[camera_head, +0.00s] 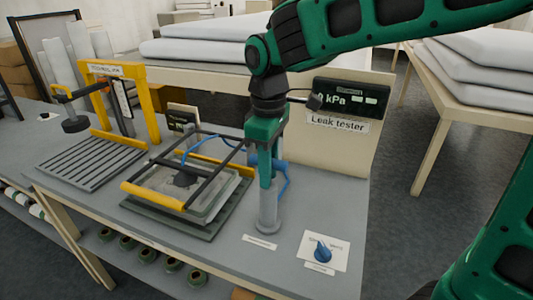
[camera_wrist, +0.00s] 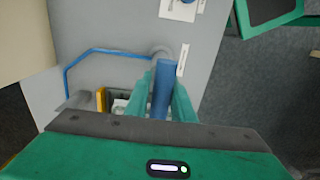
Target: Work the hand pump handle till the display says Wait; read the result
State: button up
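The hand pump (camera_head: 268,205) stands upright at the table's front, a grey cylinder with a blue hose. My gripper (camera_head: 265,165) points down over it. In the wrist view the blue pump handle (camera_wrist: 163,88) lies between my two green fingers (camera_wrist: 164,92), which appear to be against it on both sides. The display (camera_head: 350,98) on the leak tester panel (camera_head: 340,150) reads "0 kPa", with its left part hidden by my wrist. I see no Wait on it. Smaller marks beside the reading are too small to tell.
A framed clear fixture (camera_head: 215,205) with yellow bars stands left of the pump. A yellow stand (camera_head: 150,105) is farther left. A blue knob (camera_head: 322,250) on a white plate is at front right.

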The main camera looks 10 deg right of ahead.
dwell(0.5)
jog(key=shift+r, duration=4.55)
jog(key=shift+r, duration=3)
